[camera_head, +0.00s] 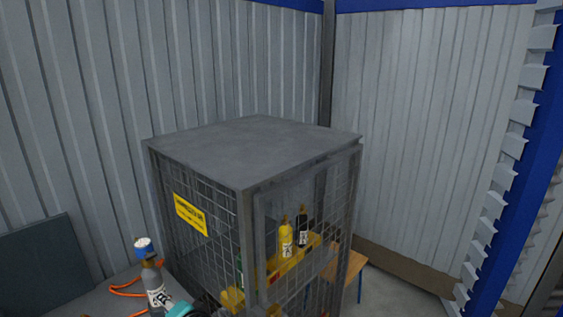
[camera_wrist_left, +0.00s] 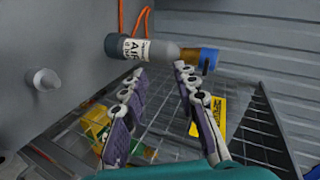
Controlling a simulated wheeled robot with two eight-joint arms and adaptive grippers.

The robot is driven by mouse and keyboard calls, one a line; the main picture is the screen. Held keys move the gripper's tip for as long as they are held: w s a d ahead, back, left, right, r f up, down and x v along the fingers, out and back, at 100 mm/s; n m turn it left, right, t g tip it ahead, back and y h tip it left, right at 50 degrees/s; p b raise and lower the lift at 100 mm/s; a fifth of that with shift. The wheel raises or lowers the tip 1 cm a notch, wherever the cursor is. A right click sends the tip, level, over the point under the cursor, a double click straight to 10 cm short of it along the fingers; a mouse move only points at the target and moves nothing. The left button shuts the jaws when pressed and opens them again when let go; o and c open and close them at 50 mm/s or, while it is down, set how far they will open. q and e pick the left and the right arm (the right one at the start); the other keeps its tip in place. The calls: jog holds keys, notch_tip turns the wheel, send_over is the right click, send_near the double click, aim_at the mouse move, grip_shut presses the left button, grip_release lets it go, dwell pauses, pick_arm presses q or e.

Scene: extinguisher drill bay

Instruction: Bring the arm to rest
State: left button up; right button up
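My left gripper (camera_head: 179,309) shows as a teal part at the bottom edge of the head view, beside a grey cylinder (camera_head: 156,288) with a white label and a blue-and-white top. In the left wrist view the fingers of the left gripper (camera_wrist_left: 158,72) are spread apart with nothing held between them. The grey cylinder (camera_wrist_left: 150,49) lies across the picture just past the fingertips; whether a fingertip touches it I cannot tell. In the head view it stands upright on a grey table (camera_head: 95,303). My right gripper is in neither view.
A grey mesh cage (camera_head: 252,150) stands right of the table, with a yellow sign (camera_head: 191,214) on its side. Inside are a yellow cylinder (camera_head: 286,241) and a black one (camera_head: 302,230). An orange hose (camera_head: 122,290) lies on the table. A wooden-topped stool (camera_head: 355,263) stands behind the cage.

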pick_arm(q)
jog(key=s+d+f+n+g+h, duration=0.1)
jog(key=s+d+f+n+h, duration=0.1)
jog(key=s+d+h, duration=0.3)
jog(key=s+d+f+n+h, duration=0.3)
jog(key=s+d+h, duration=0.2)
jog(key=s, duration=0.5)
jog(key=shift+s+d+f+n+g, duration=0.3)
jog(key=shift+s+d+g, duration=0.1)
jog(key=shift+d, duration=0.6)
